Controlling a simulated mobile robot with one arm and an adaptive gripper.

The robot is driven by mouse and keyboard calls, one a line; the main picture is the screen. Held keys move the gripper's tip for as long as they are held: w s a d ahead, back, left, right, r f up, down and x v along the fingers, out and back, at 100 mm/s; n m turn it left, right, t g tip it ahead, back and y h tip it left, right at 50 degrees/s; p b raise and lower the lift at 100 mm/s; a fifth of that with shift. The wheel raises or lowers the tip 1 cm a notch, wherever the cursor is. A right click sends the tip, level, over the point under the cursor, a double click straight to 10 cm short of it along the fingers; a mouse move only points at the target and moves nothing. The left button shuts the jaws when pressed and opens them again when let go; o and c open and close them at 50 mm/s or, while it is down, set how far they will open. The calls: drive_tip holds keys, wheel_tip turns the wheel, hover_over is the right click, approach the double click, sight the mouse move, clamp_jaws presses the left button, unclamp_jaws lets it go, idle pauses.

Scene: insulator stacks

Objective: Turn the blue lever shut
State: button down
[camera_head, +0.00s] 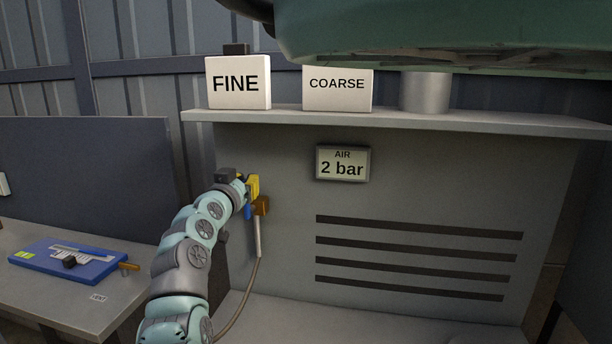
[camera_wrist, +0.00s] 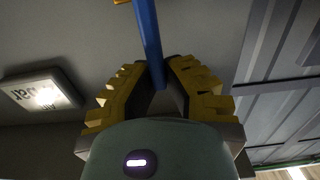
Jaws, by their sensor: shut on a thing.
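The blue lever (camera_head: 248,212) is on the grey panel, beside a brass-coloured valve body (camera_head: 262,205) with a pale hose below it. In the head view only a small part of the lever shows, pointing down just under my gripper (camera_head: 252,187). In the wrist view the lever (camera_wrist: 147,35) runs as a long blue bar from the top edge down between the yellow fingers of my gripper (camera_wrist: 156,72). The fingers are shut on the lever, and its gripped end is partly hidden between them. A bit of brass shows at the top edge of the wrist view.
A display (camera_head: 342,163) reading "AIR 2 bar" is on the panel right of the valve. Above, a shelf (camera_head: 450,122) carries signs FINE (camera_head: 238,83) and COARSE (camera_head: 337,88) and a metal cylinder (camera_head: 425,92). A blue tray (camera_head: 70,261) lies on the left bench.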

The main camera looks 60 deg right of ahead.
drive_tip(key=shift+s+d+f+m+b, duration=0.15)
drive_tip(key=shift+s+m+b, duration=0.15)
drive_tip(key=shift+b, duration=0.4)
drive_tip(key=s+d+f+m+b, duration=0.2)
drive_tip(key=s+f+m+b, duration=0.4)
drive_tip(key=m+b, duration=1.1)
drive_tip(key=shift+s+d+f+b, duration=0.4)
drive_tip(key=shift+f+b, duration=0.55)
drive_tip(key=shift+b, duration=0.95)
drive_tip(key=shift+f+m, duration=0.1)
drive_tip(key=shift+m, duration=0.2)
drive_tip(key=c, duration=1)
unclamp_jaws()
